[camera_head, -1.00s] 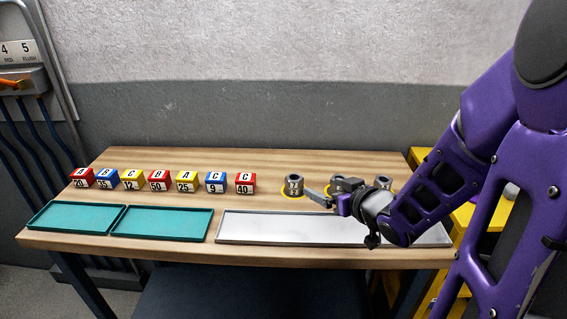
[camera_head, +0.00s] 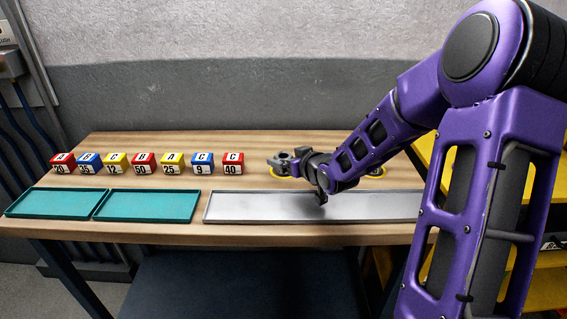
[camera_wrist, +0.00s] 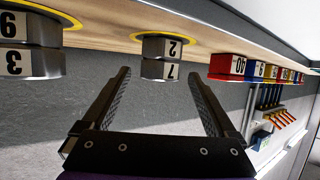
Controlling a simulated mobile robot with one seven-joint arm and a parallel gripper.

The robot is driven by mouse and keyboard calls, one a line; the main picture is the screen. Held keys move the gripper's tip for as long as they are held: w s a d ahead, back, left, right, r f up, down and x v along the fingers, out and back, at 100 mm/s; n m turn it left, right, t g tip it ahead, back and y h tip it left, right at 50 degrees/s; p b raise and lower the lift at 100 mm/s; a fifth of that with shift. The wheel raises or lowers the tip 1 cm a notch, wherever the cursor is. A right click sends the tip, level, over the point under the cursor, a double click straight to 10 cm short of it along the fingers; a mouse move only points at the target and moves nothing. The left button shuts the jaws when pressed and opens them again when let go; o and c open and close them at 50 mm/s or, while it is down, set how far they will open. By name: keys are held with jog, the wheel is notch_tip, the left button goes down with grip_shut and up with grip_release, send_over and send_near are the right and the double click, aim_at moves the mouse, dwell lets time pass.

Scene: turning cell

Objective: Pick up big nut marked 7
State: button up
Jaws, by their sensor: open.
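The big nut marked 7 (camera_wrist: 158,71) is a grey metal hex nut in the upper middle of the wrist view, where the scene appears upside down. It is stacked with a nut marked 2 (camera_wrist: 162,47), which sits nearer the table on a yellow ring. My gripper (camera_wrist: 160,78) is open and empty. Its two fingers point towards the stack, one to each side in the picture; whether the tips reach the nut is unclear. In the head view my gripper (camera_head: 276,163) is over the yellow ring (camera_head: 284,177) and hides most of the stack.
Another stack, with a nut marked 3 (camera_wrist: 30,62), stands left in the wrist view. Several lettered blocks (camera_head: 172,163) line the table's left. Two teal trays (camera_head: 148,206) and a long metal tray (camera_head: 262,208) lie along the front; the metal tray is empty.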

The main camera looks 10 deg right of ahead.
jog(key=shift+w+a+f, duration=0.1)
jog(key=shift+w+f, duration=0.05)
jog(key=shift+w, duration=0.3)
grip_shut()
